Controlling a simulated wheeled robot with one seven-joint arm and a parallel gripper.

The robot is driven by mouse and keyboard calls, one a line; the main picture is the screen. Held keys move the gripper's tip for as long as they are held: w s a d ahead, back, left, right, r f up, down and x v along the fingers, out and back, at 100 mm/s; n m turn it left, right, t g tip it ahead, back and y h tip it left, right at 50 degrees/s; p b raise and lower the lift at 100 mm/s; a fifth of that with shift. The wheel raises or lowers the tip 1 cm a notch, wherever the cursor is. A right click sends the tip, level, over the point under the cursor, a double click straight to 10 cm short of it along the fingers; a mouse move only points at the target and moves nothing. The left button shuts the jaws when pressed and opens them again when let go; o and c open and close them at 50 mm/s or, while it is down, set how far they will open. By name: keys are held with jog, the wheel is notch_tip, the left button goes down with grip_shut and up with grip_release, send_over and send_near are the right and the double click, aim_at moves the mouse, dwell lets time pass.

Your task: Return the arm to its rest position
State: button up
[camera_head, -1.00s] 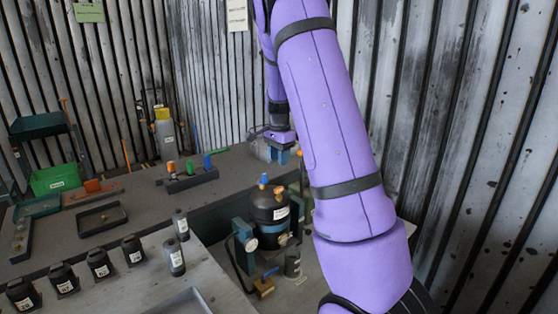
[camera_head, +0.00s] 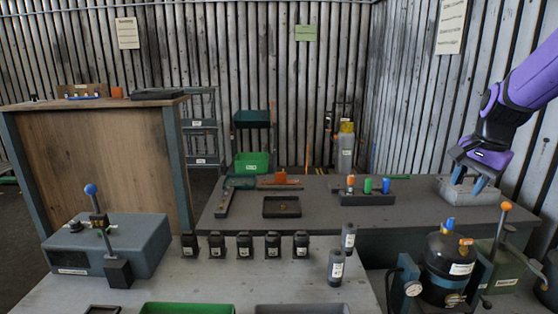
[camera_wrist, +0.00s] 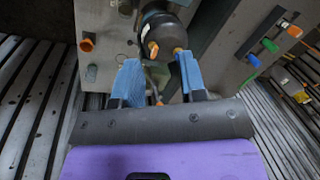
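My arm (camera_head: 530,80) reaches in from the right edge of the head view, its gripper (camera_head: 469,179) pointing down. The two blue fingers appear in front of a grey block (camera_head: 472,195) at the right end of the dark bench; I cannot tell whether they touch it. In the wrist view the fingers of my gripper (camera_wrist: 158,82) stand apart, with nothing held between them. Beyond them shows a black tank (camera_wrist: 168,28) with orange knobs.
The black tank (camera_head: 440,262) with a gauge stands at lower right, beside a green box (camera_head: 503,262) with an orange-tipped lever. The dark bench (camera_head: 350,220) holds a rack of coloured pegs (camera_head: 367,198). Several black bottles (camera_head: 244,245) stand on the front table. Corrugated walls rise behind.

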jog(key=s+a+r+n+t, duration=0.1)
jog(key=s+a+r+n, duration=0.1)
jog(key=s+a+n, duration=0.4)
jog(key=s+a+r+n+t+h, duration=0.1)
jog(key=s+a+n, duration=0.5)
jog(key=s, duration=0.9)
jog(key=a+r+t, duration=0.1)
jog(key=a+r, duration=0.1)
jog(key=a, duration=0.1)
jog(key=shift+s+a+r, duration=0.2)
jog(key=shift+s+r, duration=0.05)
jog(key=shift+r, duration=0.1)
